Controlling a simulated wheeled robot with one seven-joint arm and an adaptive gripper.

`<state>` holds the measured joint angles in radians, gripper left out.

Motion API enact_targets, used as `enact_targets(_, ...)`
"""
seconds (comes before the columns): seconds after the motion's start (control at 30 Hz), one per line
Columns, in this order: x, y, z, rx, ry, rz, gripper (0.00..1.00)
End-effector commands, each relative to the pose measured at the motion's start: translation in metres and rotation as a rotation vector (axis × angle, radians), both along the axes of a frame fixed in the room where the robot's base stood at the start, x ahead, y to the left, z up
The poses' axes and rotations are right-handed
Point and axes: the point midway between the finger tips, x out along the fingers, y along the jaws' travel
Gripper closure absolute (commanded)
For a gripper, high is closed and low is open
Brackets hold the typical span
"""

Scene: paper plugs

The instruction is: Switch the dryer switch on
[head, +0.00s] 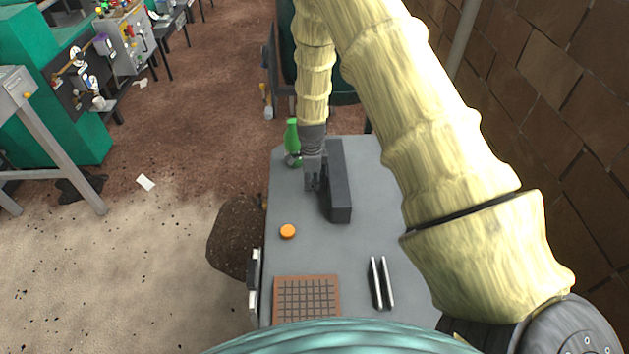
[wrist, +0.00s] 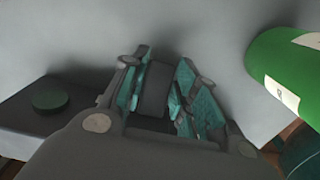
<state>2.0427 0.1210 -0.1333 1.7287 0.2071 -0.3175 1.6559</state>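No part in view is clearly marked as the dryer switch. A long dark grey box (head: 341,190) lies on the grey table, just right of my gripper (head: 312,187) in the head view. In the wrist view the end of a dark box (wrist: 25,118) bears a round green button (wrist: 50,96), left of my gripper (wrist: 158,95). The gripper points down with its teal-padded fingers apart. A dark grey patch shows between the pads; I cannot tell whether it is a part of something or shadow. The fingers hide what lies directly below them.
A green bottle (head: 292,137) stands at the table's far left, close beside my gripper; it also shows in the wrist view (wrist: 290,70). An orange disc (head: 288,231), a brown gridded board (head: 307,295) and two slim bars (head: 382,283) lie nearer. A brick wall (head: 560,90) bounds the right.

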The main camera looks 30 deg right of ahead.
Motion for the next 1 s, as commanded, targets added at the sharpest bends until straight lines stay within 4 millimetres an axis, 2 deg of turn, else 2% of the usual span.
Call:
enact_targets(0.5,0.0,0.0,0.001,0.0,0.0,0.0,0.85)
enact_targets(1.0,0.0,-0.001,0.012,-0.001,0.0,0.0,0.85)
